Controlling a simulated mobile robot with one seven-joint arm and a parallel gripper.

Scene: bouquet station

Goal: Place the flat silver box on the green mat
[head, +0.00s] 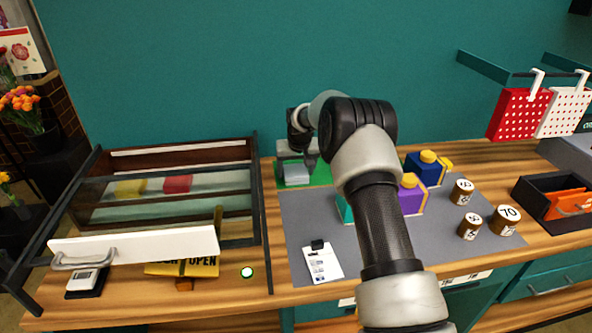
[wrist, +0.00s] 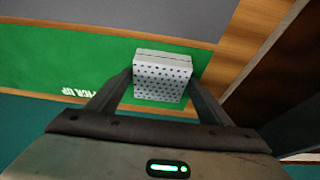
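The flat silver box (wrist: 162,82), pale grey with a dotted pattern on one face, is between the two fingers of my gripper (wrist: 162,86) in the wrist view. The fingers appear to touch its two sides. Behind and below it is the green mat (wrist: 45,65), which carries white lettering. In the head view the silver box (head: 295,172) shows small at the left part of the green mat (head: 320,173), under my gripper (head: 309,158). I cannot tell whether the box rests on the mat or is just above it. My arm hides part of the area to the right.
A glass-topped case (head: 160,205) with a dark frame stands left of the mat. A grey mat (head: 300,215) in front holds a purple gift box (head: 411,195), a blue gift box (head: 422,168) behind it, and several numbered round pieces (head: 507,219). A black tray (head: 540,205) is at right.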

